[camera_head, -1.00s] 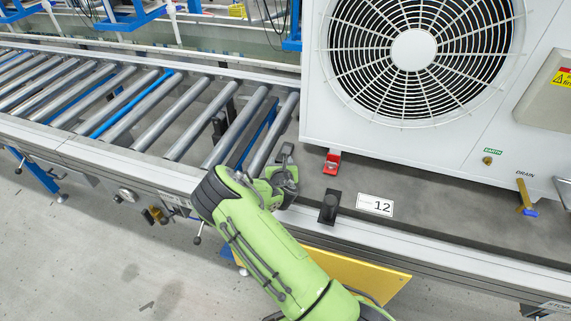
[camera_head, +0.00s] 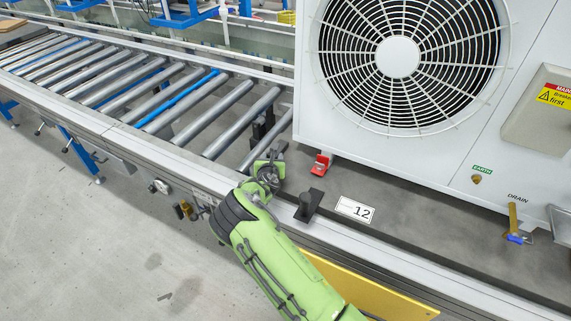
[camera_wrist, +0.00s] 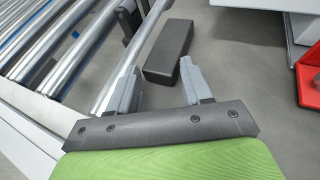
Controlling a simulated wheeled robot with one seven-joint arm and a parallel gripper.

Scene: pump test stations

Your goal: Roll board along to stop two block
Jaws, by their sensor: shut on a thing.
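The grey board (camera_head: 385,185) lies on the roller conveyor (camera_head: 160,85) and carries a large white fan unit (camera_head: 440,140). A label with 12 is on it. My green gripper (camera_head: 270,172) is at the board's left end, near its front edge. In the wrist view its two grey fingers (camera_wrist: 158,78) stand either side of a dark block (camera_wrist: 167,45) and appear shut on it; the contact is partly hidden. A dark upright piece (camera_head: 263,122) stands between the rollers just left of the board. It also shows in the wrist view (camera_wrist: 128,18). I cannot tell whether it is the stop.
A red bracket (camera_head: 321,163) is at the unit's near corner. Bare rollers run left beyond the board. A yellow panel (camera_head: 365,290) is below the front rail. The floor (camera_head: 90,250) at front left is clear.

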